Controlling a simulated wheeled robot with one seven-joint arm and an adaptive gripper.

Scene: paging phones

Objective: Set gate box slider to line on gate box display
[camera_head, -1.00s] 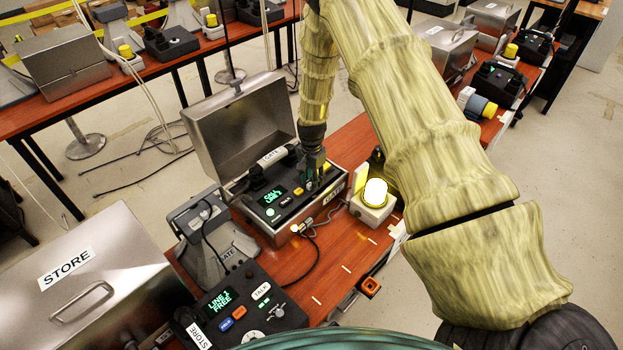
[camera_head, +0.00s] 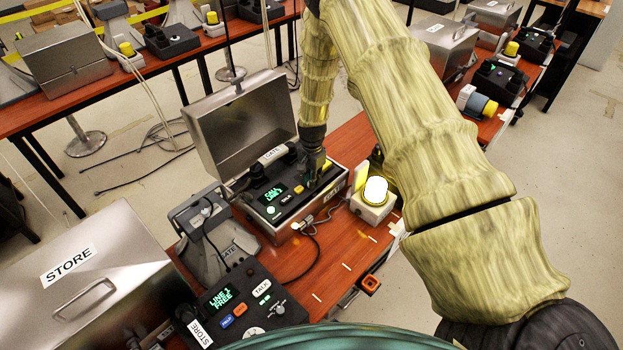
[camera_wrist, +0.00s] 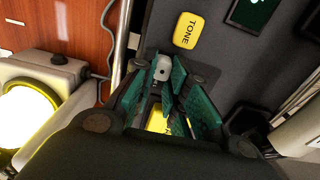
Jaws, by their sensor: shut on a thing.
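The gate box (camera_head: 270,222) is an open metal case on the red-brown table, its lid tipped back. Its display (camera_head: 273,193) glows green with "CALL" and what looks like "LINE 3"; the last character is hard to read. My gripper (camera_head: 316,172) reaches down over the right part of its panel. In the wrist view my gripper's teal fingers (camera_wrist: 166,95) are shut on a small grey slider knob (camera_wrist: 162,70). A yellow TONE button (camera_wrist: 187,30) lies just beyond it. Part of another yellow label (camera_wrist: 157,118) shows between the fingers. The slider's scale is hidden.
A lit lamp (camera_head: 375,191) stands close right of the gate box. A grey GATE cradle (camera_head: 213,245) and the store phone (camera_head: 240,305), reading "LINE 1 FREE", are nearer. A closed STORE box (camera_head: 85,285) is at lower left.

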